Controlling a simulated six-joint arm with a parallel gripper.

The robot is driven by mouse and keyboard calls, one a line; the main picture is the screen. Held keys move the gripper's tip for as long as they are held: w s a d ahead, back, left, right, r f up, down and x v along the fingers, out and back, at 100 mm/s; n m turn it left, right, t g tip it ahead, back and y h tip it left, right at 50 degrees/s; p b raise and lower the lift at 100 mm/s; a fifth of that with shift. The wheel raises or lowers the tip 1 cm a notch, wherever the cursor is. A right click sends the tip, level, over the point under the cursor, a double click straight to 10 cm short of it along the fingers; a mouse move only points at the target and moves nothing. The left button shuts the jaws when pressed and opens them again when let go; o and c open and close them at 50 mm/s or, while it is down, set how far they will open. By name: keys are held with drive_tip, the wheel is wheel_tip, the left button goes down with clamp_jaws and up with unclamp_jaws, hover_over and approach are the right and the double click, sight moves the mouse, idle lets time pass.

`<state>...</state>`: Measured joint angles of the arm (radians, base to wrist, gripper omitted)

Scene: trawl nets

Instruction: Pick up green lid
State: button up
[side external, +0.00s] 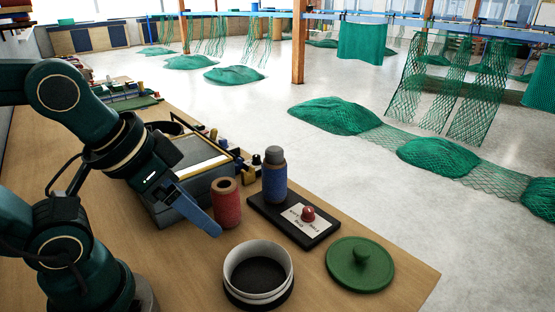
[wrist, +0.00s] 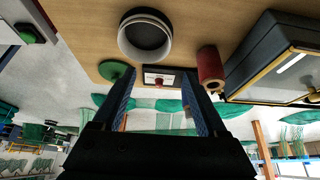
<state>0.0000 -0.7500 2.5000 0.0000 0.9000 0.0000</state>
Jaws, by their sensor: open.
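The green lid (side external: 360,264) lies flat on the wooden table at the front right, with its round knob up. It also shows in the wrist view (wrist: 113,70), partly behind a finger. My gripper (side external: 214,232) is above the table to the left of the lid, with a white-rimmed round pot between them. In the wrist view my gripper (wrist: 158,92) has its two blue fingers spread apart with nothing between them. It is apart from the lid.
The open white pot (side external: 258,274) stands left of the lid. A red spool (side external: 227,203), a blue bottle (side external: 274,178) and a black board (side external: 312,236) with a red knob stand behind. A dark case (side external: 170,210) is at left. The table edge (side external: 418,296) is right of the lid.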

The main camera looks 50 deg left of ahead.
drive_tip(key=w+r+n+t, duration=0.1)
drive_tip(key=w+r+n, duration=0.1)
drive_tip(key=w+r, duration=0.35)
drive_tip(key=m+g, duration=0.2)
hover_over(363, 249)
drive_tip(key=s, duration=0.3)
drive_tip(key=f, duration=1.4)
drive_tip(key=shift+w, duration=0.25)
drive_tip(key=shift+f, duration=0.3)
drive_tip(key=shift+x, duration=2.25)
clamp_jaws()
